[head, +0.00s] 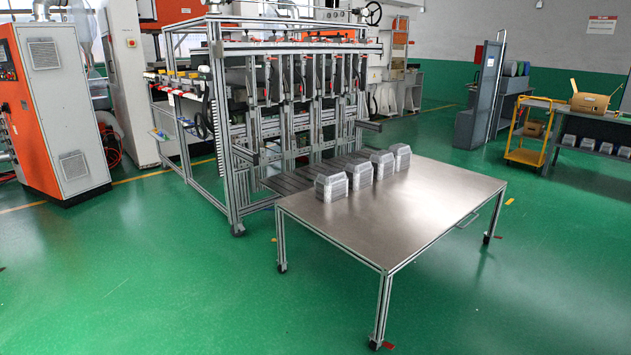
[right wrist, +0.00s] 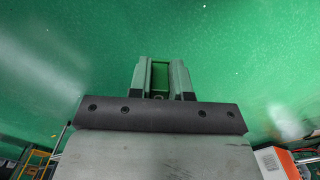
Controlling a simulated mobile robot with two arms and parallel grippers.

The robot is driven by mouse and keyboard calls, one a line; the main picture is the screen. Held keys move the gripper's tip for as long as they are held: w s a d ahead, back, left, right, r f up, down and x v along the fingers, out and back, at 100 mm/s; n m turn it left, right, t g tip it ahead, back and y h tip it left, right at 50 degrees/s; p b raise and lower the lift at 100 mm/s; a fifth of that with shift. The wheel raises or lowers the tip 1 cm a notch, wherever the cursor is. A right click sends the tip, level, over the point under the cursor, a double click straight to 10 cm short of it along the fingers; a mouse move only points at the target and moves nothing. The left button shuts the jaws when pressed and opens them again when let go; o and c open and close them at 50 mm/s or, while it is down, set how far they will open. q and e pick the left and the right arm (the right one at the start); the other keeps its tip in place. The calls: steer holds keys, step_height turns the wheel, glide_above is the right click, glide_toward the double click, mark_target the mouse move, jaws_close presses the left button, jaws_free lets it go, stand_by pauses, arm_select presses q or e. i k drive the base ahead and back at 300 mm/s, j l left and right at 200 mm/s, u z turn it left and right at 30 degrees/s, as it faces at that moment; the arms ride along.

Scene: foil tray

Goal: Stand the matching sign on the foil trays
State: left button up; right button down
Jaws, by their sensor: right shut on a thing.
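Several stacks of silver foil trays stand in a row along the back left edge of a steel table (head: 400,215) in the head view. The nearest stack (head: 331,187) is at the left end, and the farthest stack (head: 402,158) is at the right end. My right gripper (right wrist: 161,78) shows in the right wrist view, over green floor. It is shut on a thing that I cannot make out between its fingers. Neither gripper shows in the head view, and I see no sign on the table.
A framed machine (head: 300,110) stands behind the table. An orange and white cabinet (head: 60,110) is at the left. A yellow trolley (head: 528,140) and a dark bench (head: 590,122) stand at the right. Green floor (head: 140,270) is clear in front.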

mark_target(330, 172)
steer(key=i, duration=2.3)
steer(key=i+l, duration=0.1)
steer(key=i, duration=2.2)
steer(key=j+u, duration=0.05)
steer(key=j, duration=0.05)
